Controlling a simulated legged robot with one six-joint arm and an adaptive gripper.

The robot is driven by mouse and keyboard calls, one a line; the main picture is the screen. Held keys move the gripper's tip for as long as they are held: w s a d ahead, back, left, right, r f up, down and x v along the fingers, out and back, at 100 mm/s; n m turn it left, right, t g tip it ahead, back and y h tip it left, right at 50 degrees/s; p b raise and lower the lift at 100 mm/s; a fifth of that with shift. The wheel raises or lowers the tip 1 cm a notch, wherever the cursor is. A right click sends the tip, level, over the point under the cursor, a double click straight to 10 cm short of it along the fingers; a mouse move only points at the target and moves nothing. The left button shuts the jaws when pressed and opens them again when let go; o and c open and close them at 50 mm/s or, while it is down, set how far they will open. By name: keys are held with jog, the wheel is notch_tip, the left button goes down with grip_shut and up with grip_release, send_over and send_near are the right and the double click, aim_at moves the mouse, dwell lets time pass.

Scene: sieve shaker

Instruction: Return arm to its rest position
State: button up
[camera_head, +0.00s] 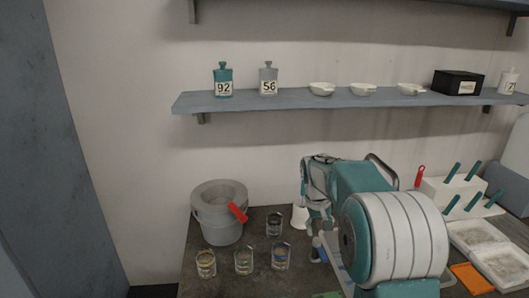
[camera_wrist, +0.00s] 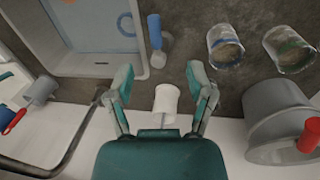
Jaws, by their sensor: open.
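My gripper shows in the head view (camera_head: 318,192), extended over the counter beside my own arm, which fills the lower right middle. In the wrist view my gripper (camera_wrist: 160,80) is open, with its two fingers spread wide and nothing between the tips. A small white cup (camera_wrist: 166,104) appears between the fingers in that picture, apart from both of them. In the head view the white cup (camera_head: 299,217) is partly hidden behind my gripper.
A grey bucket (camera_head: 218,228) with a red-handled item (camera_head: 237,212) stands left on the dark counter (camera_head: 265,284). Several glasses (camera_head: 244,260) stand near it. A pale tray (camera_wrist: 95,62) and blue-handled tool (camera_wrist: 155,32) lie close to my gripper. A shelf (camera_head: 300,100) runs above.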

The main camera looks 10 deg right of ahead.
jog(key=s+a+r+t, duration=0.25)
jog(key=s+r, duration=0.25)
jog(key=s, duration=0.3)
jog(key=s+a+r+t, duration=0.1)
jog(key=s+a+r, duration=0.2)
jog(key=s+r, duration=0.4)
jog(key=s+a+f+t+y, duration=0.1)
jog(key=s+a, duration=0.1)
jog(key=s, duration=0.6)
jog(key=s+a+f+t, duration=0.1)
jog(key=s+f, duration=0.1)
jog(key=s, duration=0.6)
jog(key=shift+s+a+f+y, duration=0.15)
jog(key=shift+s+a+y, duration=0.1)
jog(key=shift+a+y, duration=0.15)
jog(key=shift+c, duration=0.8)
